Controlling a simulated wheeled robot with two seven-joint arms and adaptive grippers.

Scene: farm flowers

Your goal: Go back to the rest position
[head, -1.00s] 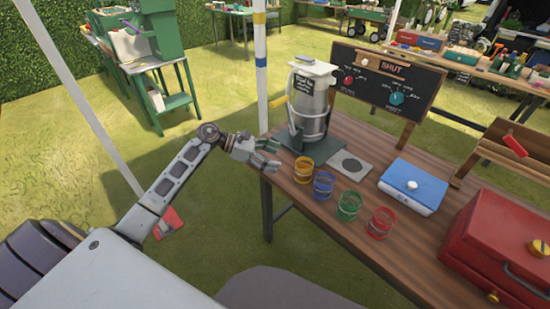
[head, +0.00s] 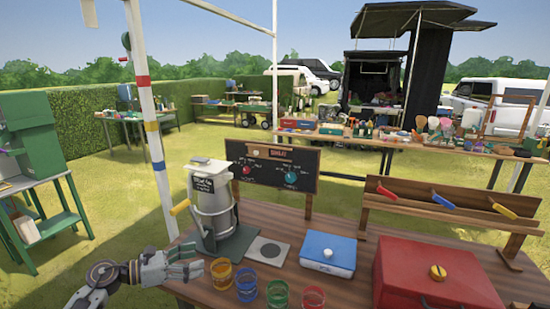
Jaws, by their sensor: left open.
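My left gripper (head: 190,262) is open and empty. It shows at the lower left in the head view, at the table's left edge, beside the yellow cup and in front of the metal urn's base. My left arm comes in from the bottom left corner. My right gripper is not in view.
The wooden table (head: 345,242) holds a metal urn (head: 212,205) with a yellow handle, yellow (head: 221,274), blue (head: 246,285), green (head: 277,294) and red (head: 313,298) cups, a blue box (head: 328,252) and a red box (head: 430,275). A striped pole (head: 152,125) stands at left.

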